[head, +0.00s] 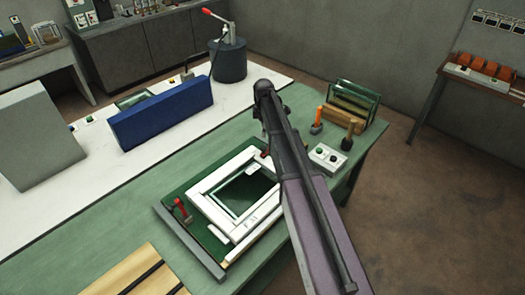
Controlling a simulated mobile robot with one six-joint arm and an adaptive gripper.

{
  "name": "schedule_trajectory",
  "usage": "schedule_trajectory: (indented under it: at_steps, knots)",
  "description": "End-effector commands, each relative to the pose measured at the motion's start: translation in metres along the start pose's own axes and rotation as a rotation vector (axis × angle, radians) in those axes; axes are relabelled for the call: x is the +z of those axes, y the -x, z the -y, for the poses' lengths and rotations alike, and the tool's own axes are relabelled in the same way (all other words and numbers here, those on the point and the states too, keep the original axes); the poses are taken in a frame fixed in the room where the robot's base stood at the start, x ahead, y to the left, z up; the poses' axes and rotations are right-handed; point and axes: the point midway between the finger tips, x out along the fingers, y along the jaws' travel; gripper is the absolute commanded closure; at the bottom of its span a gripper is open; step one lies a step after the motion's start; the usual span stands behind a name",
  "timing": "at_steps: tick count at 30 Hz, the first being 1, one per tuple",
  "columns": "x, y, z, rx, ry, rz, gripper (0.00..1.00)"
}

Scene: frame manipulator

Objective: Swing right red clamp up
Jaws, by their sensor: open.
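A white frame (212,200) lies on a green board on the bench, around a dark green panel (244,190). A red clamp (182,209) stands at the left side of the frame. At the far right corner, a small bit of the right red clamp (264,154) shows beside my arm. My arm hides most of it, so its angle cannot be told. My gripper (263,100), at the far end of my dark arm, is open and appears empty. It shows beyond the frame's far right corner in the picture. Its fingers are small and hard to make out.
A button box (327,157), two upright handled tools (349,132) and a rack of green panels (352,101) stand on the right of the green bench. A blue block (160,113) and a red-handled press (229,58) stand at the back. Slatted wood (140,272) lies front left.

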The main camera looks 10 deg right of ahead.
Motion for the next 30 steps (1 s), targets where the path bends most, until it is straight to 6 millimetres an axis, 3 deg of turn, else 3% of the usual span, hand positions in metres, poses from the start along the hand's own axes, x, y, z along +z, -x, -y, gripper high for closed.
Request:
schedule_trajectory:
  at_steps: [30]
  knots:
    - [0.001,-0.081,0.0,0.0,-0.001,0.0,0.19]
